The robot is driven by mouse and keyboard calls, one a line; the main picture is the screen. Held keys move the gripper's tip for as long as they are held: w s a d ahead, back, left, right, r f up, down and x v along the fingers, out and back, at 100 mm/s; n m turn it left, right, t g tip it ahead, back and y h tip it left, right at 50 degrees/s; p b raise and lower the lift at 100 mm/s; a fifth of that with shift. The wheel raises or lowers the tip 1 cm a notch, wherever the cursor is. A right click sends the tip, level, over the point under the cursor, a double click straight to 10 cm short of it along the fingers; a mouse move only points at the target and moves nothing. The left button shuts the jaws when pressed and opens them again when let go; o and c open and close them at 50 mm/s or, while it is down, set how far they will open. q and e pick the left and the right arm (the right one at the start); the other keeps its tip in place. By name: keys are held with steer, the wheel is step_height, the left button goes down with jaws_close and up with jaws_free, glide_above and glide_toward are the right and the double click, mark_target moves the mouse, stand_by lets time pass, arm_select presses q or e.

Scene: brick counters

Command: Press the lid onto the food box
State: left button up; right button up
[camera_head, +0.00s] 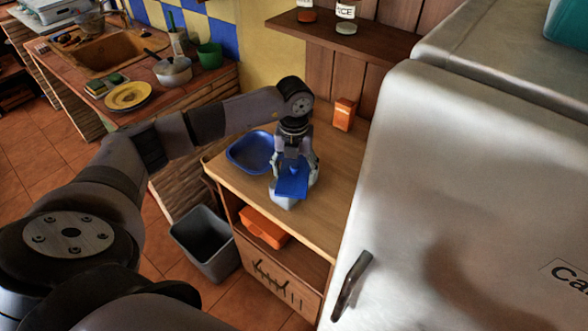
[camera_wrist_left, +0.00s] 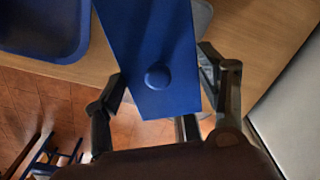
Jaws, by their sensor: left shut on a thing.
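The blue lid (camera_head: 291,184), a flat rectangular plate, is held in my left gripper (camera_head: 294,172) over the small wooden counter. In the left wrist view the lid (camera_wrist_left: 150,40) has a round blue knob, with dark gripper fingers on both sides of it. The food box (camera_head: 284,202) is pale grey-white and stands on the counter under the lid, mostly covered by it. A pale edge of the box (camera_wrist_left: 203,14) shows beside the lid in the wrist view. I cannot tell whether the lid touches the box. My right gripper is not in view.
A blue tray (camera_head: 236,161) sits left of the box on the wooden counter (camera_head: 336,168). An orange carton (camera_head: 343,114) stands at the back. A white fridge (camera_head: 450,200) closes off the right side. A grey bin (camera_head: 207,243) stands on the floor.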

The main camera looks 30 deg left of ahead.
arm_select(q)
steer(key=o, duration=1)
steer(key=shift+o, duration=0.7)
steer(key=shift+o, duration=0.7)
steer(key=shift+r, duration=0.1)
steer(key=shift+r+p, duration=2.3)
steer(key=shift+r, duration=1.15)
steer(key=shift+c, duration=0.6)
